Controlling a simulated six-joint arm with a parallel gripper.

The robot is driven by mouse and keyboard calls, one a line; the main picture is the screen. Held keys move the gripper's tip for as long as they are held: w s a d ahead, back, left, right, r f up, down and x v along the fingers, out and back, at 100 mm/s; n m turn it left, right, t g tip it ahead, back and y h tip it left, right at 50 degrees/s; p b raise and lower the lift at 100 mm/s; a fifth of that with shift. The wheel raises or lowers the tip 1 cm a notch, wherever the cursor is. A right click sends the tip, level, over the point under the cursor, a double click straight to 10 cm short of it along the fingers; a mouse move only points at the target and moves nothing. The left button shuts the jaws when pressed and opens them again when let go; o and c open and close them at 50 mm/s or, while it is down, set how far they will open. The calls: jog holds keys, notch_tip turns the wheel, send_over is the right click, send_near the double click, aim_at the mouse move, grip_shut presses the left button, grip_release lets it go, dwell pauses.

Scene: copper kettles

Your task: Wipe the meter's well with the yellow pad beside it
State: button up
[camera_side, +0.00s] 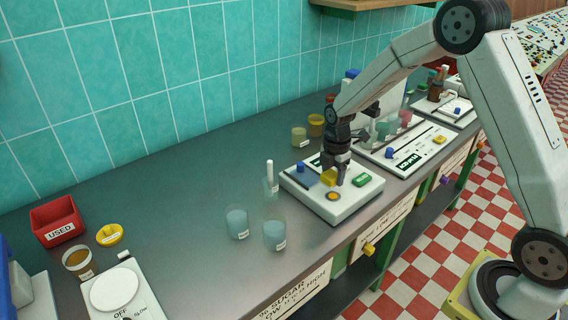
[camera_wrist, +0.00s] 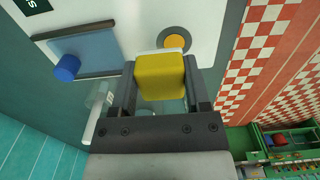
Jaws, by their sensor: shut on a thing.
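The meter (camera_side: 318,204) is a white box on the grey bench, with a green display, a blue knob and a round well. The well (camera_side: 333,196) is an orange-yellow disc in a dark ring; it also shows in the wrist view (camera_wrist: 174,41), just beyond the pad. My gripper (camera_side: 336,180) is over the meter, shut on the yellow pad (camera_wrist: 160,78), which sits between both fingers. In the side view the pad (camera_side: 328,177) is behind the well, a little above the meter's top. I cannot tell whether its underside touches anything.
A clear vessel with a white stick (camera_side: 269,183) and two beakers of blue liquid (camera_side: 275,236) stand left of the meter. Another white instrument (camera_side: 420,152) is close on the right. Yellowish jars (camera_side: 316,126) stand behind. The bench's middle left is clear.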

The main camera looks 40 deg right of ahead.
aim_at(330, 191)
jog(key=shift+f, duration=1.95)
jog(key=shift+s, duration=0.2)
jog(key=shift+c, duration=0.6)
jog(key=shift+s+f, duration=0.1)
jog(key=shift+s, duration=1.3)
jog(key=shift+w, duration=1.65)
jog(key=shift+s, duration=1.6)
jog(key=shift+w, duration=1.6)
jog(key=shift+r, duration=4.15)
jog(key=shift+s, duration=0.1)
